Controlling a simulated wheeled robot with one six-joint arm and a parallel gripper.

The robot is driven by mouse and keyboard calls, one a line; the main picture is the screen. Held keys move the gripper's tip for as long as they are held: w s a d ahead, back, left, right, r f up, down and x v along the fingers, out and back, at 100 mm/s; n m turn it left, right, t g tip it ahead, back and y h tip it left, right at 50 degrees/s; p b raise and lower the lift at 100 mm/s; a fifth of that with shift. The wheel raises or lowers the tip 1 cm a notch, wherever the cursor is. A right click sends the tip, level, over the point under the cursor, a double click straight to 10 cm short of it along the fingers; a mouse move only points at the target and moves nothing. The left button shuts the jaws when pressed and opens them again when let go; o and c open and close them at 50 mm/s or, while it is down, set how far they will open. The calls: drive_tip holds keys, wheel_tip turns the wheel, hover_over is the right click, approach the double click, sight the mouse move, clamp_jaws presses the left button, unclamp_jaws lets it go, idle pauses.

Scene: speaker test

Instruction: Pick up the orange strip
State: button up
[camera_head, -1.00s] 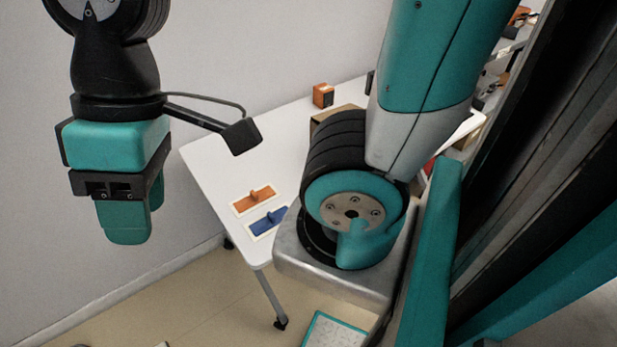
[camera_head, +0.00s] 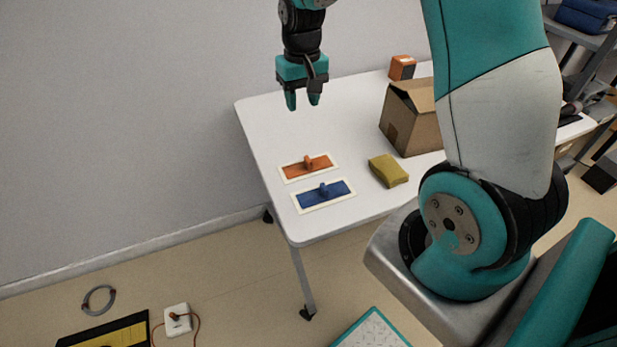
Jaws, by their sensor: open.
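The orange strip (camera_head: 297,170) lies on a pale backing on the white table (camera_head: 262,118), near its left edge. A small upright orange knob stands at its middle. A blue strip (camera_head: 337,193) of the same form lies just in front of it. My gripper (camera_head: 302,101) points down above the back left part of the table, apart from the orange strip and farther back.
A yellow-green sponge (camera_head: 388,171) lies right of the strips. A cardboard box (camera_head: 413,125) and an orange box (camera_head: 402,68) stand farther back right. A cable coil (camera_head: 99,299) and a white socket box (camera_head: 178,319) lie on the floor.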

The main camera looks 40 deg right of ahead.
hover_over(307, 157)
drive_tip(key=f, duration=1.3)
drive_tip(key=shift+w+a+p, duration=0.1)
drive_tip(key=shift+w+p, duration=0.1)
drive_tip(key=shift+p, duration=0.15)
drive_tip(key=shift+s+f+p, duration=0.15)
drive_tip(key=shift+f+p, duration=0.05)
drive_tip(key=shift+f, duration=1.1)
drive_tip(key=shift+s+f+p, duration=0.1)
drive_tip(key=shift+f+p, duration=0.1)
drive_tip(key=shift+f, duration=1.1)
clamp_jaws()
